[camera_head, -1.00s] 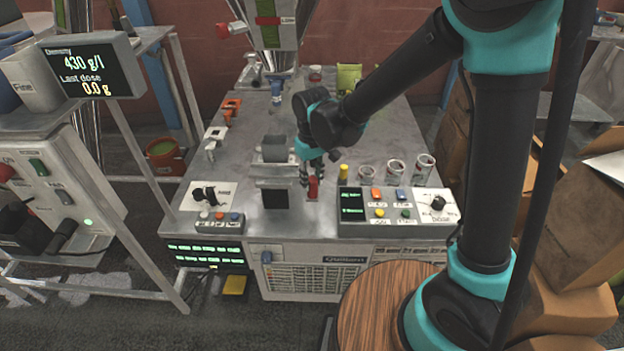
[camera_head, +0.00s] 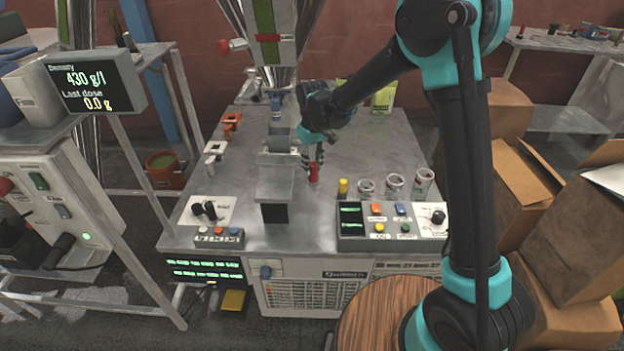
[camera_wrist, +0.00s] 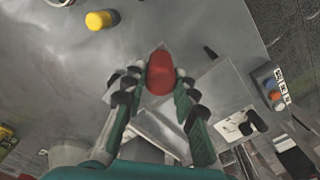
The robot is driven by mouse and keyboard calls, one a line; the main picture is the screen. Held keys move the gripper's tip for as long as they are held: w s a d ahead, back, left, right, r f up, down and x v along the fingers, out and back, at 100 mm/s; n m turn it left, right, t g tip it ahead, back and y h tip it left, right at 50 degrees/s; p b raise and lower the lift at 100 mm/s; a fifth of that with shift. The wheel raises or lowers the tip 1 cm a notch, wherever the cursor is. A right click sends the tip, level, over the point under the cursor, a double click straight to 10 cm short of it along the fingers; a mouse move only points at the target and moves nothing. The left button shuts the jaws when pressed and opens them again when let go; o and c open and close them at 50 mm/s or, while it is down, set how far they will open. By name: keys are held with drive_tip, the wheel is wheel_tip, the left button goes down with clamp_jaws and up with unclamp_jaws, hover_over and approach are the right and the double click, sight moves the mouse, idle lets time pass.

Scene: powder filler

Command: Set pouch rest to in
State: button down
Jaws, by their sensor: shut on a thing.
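A red knob (camera_head: 314,174) stands on the steel table top, just right of the grey central block and plate (camera_head: 276,184). I cannot tell for sure which part is the pouch rest; no label on it is readable. My gripper (camera_head: 313,163) points down over the red knob and is shut on it. In the wrist view the red knob (camera_wrist: 160,73) sits between the two fingertips (camera_wrist: 158,84). A grey plate lies close beside it there, partly hidden by the fingers.
A yellow knob (camera_head: 343,186) and several clear jars (camera_head: 395,184) stand to the right. A button panel (camera_head: 390,224) is at the front right, and a small button box (camera_head: 216,237) at the front left. The filler hopper (camera_head: 270,40) rises behind.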

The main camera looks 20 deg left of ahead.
drive_tip(key=w, duration=0.2)
drive_tip(key=w+a, duration=0.1)
drive_tip(key=w, duration=0.2)
drive_tip(key=w+a, duration=0.1)
drive_tip(key=w, duration=0.2)
drive_tip(key=shift+w, duration=0.25)
drive_tip(key=c, duration=1.2)
unclamp_jaws()
drive_tip(key=shift+w, duration=0.1)
drive_tip(key=shift+r, duration=0.15)
wheel_tip(320, 180, up, 12)
drive_tip(key=shift+f, duration=0.1)
